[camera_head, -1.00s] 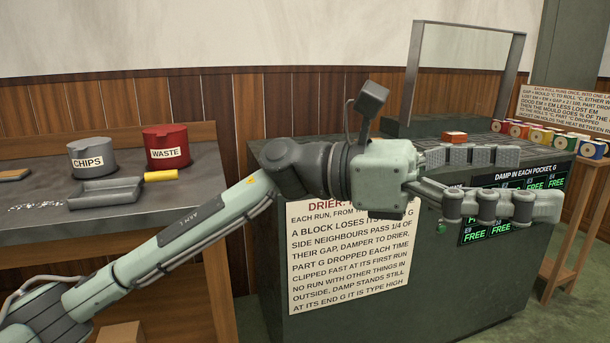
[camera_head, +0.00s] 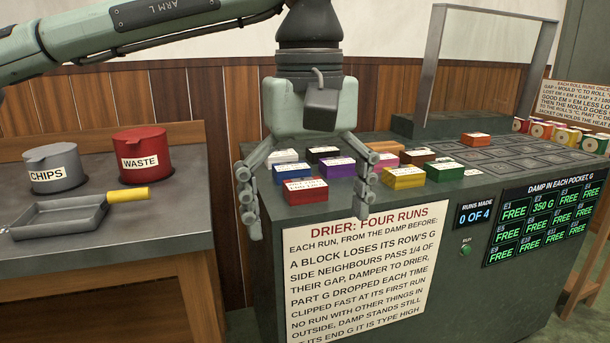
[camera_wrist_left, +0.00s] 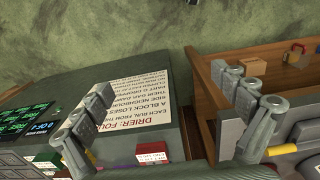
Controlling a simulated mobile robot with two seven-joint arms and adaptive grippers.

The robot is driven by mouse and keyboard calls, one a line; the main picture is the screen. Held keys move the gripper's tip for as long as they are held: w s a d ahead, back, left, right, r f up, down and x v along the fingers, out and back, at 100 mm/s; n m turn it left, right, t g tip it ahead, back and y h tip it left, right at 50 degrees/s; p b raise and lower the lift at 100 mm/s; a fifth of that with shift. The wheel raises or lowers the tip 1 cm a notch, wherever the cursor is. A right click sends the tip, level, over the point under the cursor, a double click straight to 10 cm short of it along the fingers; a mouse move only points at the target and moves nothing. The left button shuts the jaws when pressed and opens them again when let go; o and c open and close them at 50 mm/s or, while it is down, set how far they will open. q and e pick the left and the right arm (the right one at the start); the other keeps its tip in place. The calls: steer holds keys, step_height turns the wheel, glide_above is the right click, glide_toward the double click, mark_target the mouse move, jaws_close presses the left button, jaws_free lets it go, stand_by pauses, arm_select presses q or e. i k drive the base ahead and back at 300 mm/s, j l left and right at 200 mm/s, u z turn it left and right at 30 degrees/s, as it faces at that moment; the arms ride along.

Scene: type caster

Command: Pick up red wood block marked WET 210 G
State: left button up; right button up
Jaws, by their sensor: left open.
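A red block (camera_head: 306,190) with a white label sits at the front left of the drier's top; the label's text is too small to read surely. In the left wrist view a red block (camera_wrist_left: 151,149) shows between the fingers. My left gripper (camera_head: 311,216) points down with its fingers spread to either side of this block. It is open and empty, also in the left wrist view (camera_wrist_left: 157,152). Another orange-red block (camera_head: 475,139) lies in a drier pocket farther right. My right gripper is in neither view now.
Close around the red block stand a blue block (camera_head: 292,171), a purple block (camera_head: 338,167) and several others, including yellow (camera_head: 403,178) and green (camera_head: 445,172). A glass screen (camera_head: 490,60) rises behind. Pots and a pan (camera_head: 60,218) stand on the left bench.

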mark_target(306, 189)
steer(key=i, duration=0.95)
